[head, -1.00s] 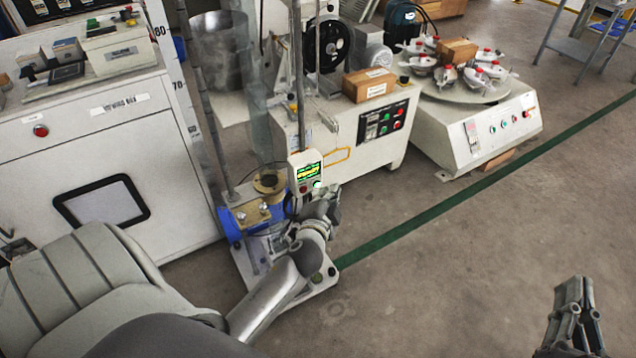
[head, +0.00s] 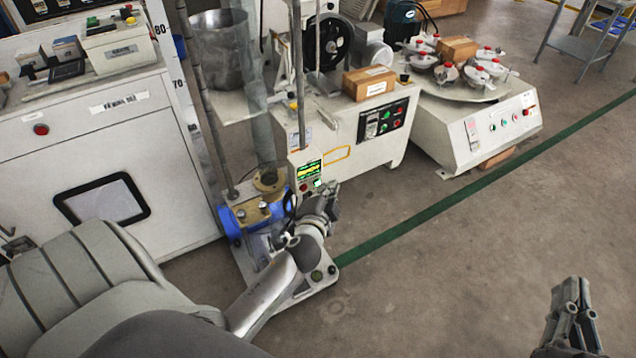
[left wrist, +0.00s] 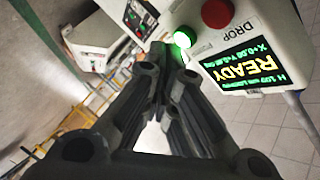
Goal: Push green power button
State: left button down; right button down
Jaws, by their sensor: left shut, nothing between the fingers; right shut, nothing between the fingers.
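The green button (left wrist: 182,39) glows on the face of a white control box (head: 301,161); it also shows as a bright spot in the head view (head: 319,183). A red button (left wrist: 215,13) labelled DROP sits beside it, and a display (left wrist: 245,70) reads READY. My left gripper (head: 334,188) is shut and empty, just right of the box in the head view. In the left wrist view its fingertips (left wrist: 165,56) are close beside the green button; I cannot tell whether they touch it. My right gripper (head: 572,286) is shut and empty, over open floor.
The box hangs above a blue-and-metal test rig (head: 243,219) with upright rods. A white cabinet (head: 90,150) stands left. A machine with a button panel (head: 386,118) and a turntable machine (head: 490,125) stand behind. Floor at right is clear.

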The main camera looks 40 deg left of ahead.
pick_arm(q)
jog(key=shift+a, duration=0.1)
dwell(0.6)
jog(key=shift+w+a, duration=0.2)
jog(key=shift+a, duration=0.1)
pick_arm(e)
jog(key=shift+d+f+g+h, duration=0.15)
jog(key=shift+f+g+h, duration=0.15)
jog(key=shift+f, duration=0.45)
pick_arm(q)
jog(key=shift+a, duration=0.1)
jog(key=shift+s+d, duration=0.2)
jog(key=shift+d, duration=0.3)
